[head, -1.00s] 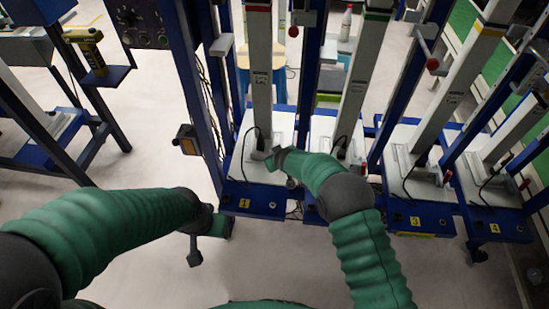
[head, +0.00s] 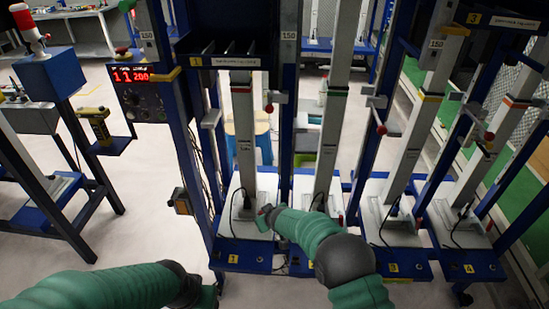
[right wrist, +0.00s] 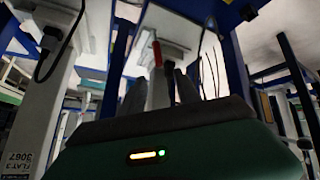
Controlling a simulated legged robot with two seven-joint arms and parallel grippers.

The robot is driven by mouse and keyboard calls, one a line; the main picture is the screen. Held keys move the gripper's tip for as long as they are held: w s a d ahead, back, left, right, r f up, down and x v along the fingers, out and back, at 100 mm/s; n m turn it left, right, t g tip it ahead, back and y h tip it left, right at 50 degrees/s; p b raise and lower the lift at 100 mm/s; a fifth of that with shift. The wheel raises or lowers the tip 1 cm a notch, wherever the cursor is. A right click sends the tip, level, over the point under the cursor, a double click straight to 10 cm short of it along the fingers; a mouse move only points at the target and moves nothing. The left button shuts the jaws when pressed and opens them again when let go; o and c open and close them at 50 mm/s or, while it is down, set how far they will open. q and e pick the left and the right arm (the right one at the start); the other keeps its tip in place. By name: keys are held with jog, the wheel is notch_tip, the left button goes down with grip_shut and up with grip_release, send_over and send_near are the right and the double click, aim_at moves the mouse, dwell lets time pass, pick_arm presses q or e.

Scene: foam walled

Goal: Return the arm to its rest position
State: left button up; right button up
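My right arm, in a green sleeve with a dark joint, reaches in from the bottom in the head view. Its gripper (head: 266,213) is in front of the white base of test stand 1 (head: 240,190), near the foot of its column. In the right wrist view the two grey fingers (right wrist: 158,92) stand apart. A pale post with a red top (right wrist: 156,52) shows between or behind them; I cannot tell which.
Stands 2, 3 (head: 390,225) and 4 (head: 462,220) stand in a row to the right, with blue frames and cables. A control panel with a red display (head: 135,75) is at the left. A blue workbench frame (head: 60,150) stands farther left.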

jog(key=s+d+r+m+g+h, duration=0.15)
jog(key=s+d+r, duration=0.25)
jog(key=s+d, duration=0.45)
jog(key=s+d+r+m+g+h, duration=0.1)
jog(key=s+d+r+m, duration=0.35)
jog(key=d, duration=0.65)
jog(key=s+d+r+m+g, duration=0.1)
jog(key=s+d, duration=0.3)
jog(key=s, duration=0.8)
jog(key=s+d+r+m+g, duration=0.15)
jog(key=s+d, duration=0.25)
jog(key=s, duration=0.7)
notch_tip(320, 180, up, 14)
jog(key=p, duration=1.5)
jog(key=shift+w+n+h, duration=0.3)
jog(key=shift+n+h, duration=0.05)
jog(key=shift+n, duration=0.1)
